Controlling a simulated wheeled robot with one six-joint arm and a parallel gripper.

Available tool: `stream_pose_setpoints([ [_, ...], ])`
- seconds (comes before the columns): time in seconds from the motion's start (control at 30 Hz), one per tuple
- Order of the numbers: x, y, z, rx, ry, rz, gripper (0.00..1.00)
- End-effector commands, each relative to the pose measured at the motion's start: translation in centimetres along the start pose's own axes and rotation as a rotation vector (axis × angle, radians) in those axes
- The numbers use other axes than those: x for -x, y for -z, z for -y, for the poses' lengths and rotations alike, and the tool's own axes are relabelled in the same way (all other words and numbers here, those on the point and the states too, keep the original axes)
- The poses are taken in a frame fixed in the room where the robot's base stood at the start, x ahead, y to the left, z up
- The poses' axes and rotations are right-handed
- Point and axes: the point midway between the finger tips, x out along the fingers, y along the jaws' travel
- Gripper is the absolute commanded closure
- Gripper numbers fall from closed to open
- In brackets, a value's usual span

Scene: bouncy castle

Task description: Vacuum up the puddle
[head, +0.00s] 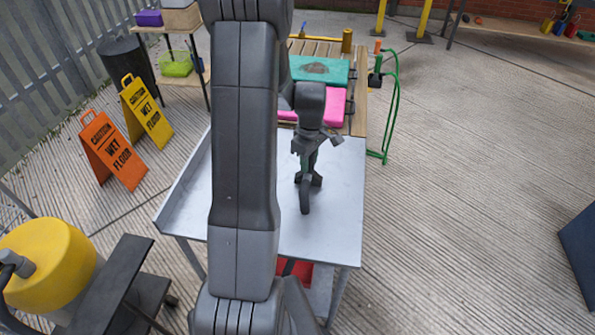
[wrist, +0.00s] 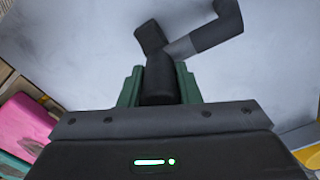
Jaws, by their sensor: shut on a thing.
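My gripper (head: 307,163) hangs over the grey metal table (head: 338,200) in the head view. In the wrist view its green fingers (wrist: 159,86) are shut on a dark vacuum nozzle (wrist: 213,33), a black piece with a grey section and a bent end. The nozzle (head: 305,195) points down close to the tabletop; I cannot tell whether it touches. A dark wet-looking patch, likely the puddle (head: 316,68), lies on the teal block beyond the table. A yellow vacuum-like drum (head: 50,262) with a black hose end stands at the lower left.
A pink block (head: 325,105) and wooden slats lie beyond the metal table. Orange (head: 113,150) and yellow (head: 146,112) wet-floor signs stand left. The ribbed floor on the right is mostly clear.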

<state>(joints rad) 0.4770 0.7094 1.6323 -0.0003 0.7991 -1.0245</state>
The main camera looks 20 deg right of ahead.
Motion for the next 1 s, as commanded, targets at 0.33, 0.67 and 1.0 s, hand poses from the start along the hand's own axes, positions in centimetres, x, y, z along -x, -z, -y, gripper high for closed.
stream_pose_setpoints([
  [0.33,0.0,-0.5,2.0,0.001,-0.001,0.0,0.9],
  [0.67,0.0,-1.0,3.9,0.0,0.0,0.0,0.9],
  [1.0,0.0,-1.1,4.4,0.0,-0.001,0.0,0.9],
])
